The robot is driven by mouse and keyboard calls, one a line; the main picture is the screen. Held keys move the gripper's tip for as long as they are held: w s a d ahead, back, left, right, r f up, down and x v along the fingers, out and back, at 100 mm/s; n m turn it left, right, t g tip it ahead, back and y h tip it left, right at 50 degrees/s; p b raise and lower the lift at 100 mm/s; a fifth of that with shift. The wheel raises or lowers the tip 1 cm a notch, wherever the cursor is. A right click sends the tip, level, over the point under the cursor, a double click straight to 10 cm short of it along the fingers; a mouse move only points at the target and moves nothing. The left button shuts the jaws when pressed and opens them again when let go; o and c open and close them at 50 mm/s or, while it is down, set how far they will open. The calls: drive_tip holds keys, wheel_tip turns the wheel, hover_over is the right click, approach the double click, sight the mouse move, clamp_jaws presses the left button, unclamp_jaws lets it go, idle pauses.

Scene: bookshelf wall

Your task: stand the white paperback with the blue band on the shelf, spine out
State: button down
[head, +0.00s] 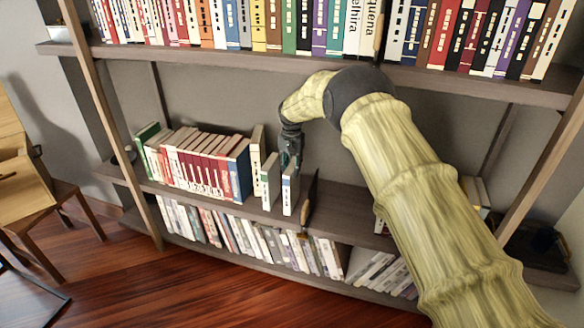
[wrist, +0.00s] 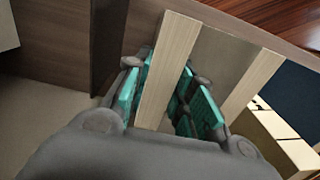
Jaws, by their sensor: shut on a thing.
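The white paperback with the blue band (head: 289,191) stands upright on the middle shelf, at the right end of the book row. Its spine faces out toward the head camera. My gripper (head: 291,160) reaches down from above and behind it. In the wrist view, my gripper (wrist: 168,95) has its teal pads on either side of the pale page block of the paperback (wrist: 168,60), shut on it. The lower end of the book appears at or very near the shelf board; exact contact cannot be told.
A cream book (head: 258,150) and a blue book (head: 239,170) are farther left. A dark upright divider (head: 309,198) is close on the right. A shelf board (head: 230,58) runs above.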

drive_tip(key=c, duration=1.1)
unclamp_jaws()
drive_tip(key=shift+r, duration=0.2)
drive_tip(key=shift+f+b, duration=0.15)
drive_tip(key=shift+b, duration=0.25)
drive_tip(key=shift+r, duration=0.25)
drive_tip(key=shift+p, duration=0.95)
drive_tip(key=shift+r+p, duration=0.1)
drive_tip(key=shift+p, duration=0.25)
